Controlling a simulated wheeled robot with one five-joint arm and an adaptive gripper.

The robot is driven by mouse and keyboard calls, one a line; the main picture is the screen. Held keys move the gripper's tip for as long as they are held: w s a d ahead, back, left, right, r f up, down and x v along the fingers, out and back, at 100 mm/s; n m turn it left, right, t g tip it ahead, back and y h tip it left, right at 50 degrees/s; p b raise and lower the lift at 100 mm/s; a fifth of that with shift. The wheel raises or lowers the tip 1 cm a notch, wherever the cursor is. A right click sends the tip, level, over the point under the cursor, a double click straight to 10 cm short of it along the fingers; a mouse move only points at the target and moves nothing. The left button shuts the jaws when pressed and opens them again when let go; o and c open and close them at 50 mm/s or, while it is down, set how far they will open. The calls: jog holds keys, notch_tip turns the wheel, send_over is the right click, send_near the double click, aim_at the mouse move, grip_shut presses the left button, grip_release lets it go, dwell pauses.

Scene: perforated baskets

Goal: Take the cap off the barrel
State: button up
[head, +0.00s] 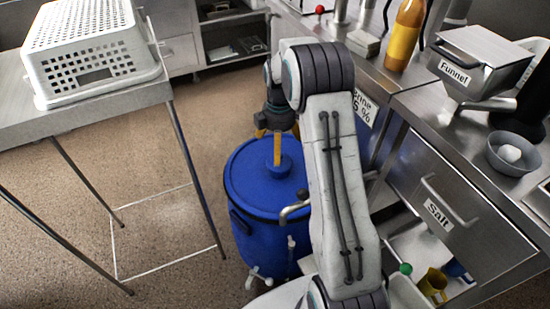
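The blue barrel (262,245) stands upright on the floor in the middle of the head view. Its round blue top has a smaller raised round blue cap (285,170) near the middle. My gripper (276,155) comes down over the barrel from above, and one orange finger reaches to the cap in the picture. The other finger is mostly hidden, so I cannot tell whether it is open or shut, or touching the cap. My arm hides the right part of the barrel.
A metal table (75,117) with an upturned white perforated basket (92,45) stands left. Right is a steel counter (400,80) with an orange bottle (405,35), a funnel box (480,60) and a grey bowl (512,153). A salt drawer (425,195) is below. Floor between is clear.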

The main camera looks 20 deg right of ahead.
jog(key=shift+w+d+f, duration=0.1)
jog(key=shift+w+f, duration=0.05)
jog(key=shift+f, duration=0.35)
jog(key=shift+w+d+f, duration=0.1)
jog(key=shift+w+f, duration=0.05)
jog(key=shift+f, duration=0.3)
jog(key=f, duration=0.1)
jog(key=f+b, duration=0.1)
jog(key=f, duration=0.2)
jog(key=shift+s+d+f, duration=0.2)
jog(key=shift+s+f, duration=0.15)
jog(key=shift+f, duration=0.05)
jog(key=shift+f+b, duration=0.35)
jog(key=shift+f, duration=0.35)
jog(key=c, duration=1.1)
jog(key=shift+r, duration=0.1)
jog(key=shift+c, duration=0.2)
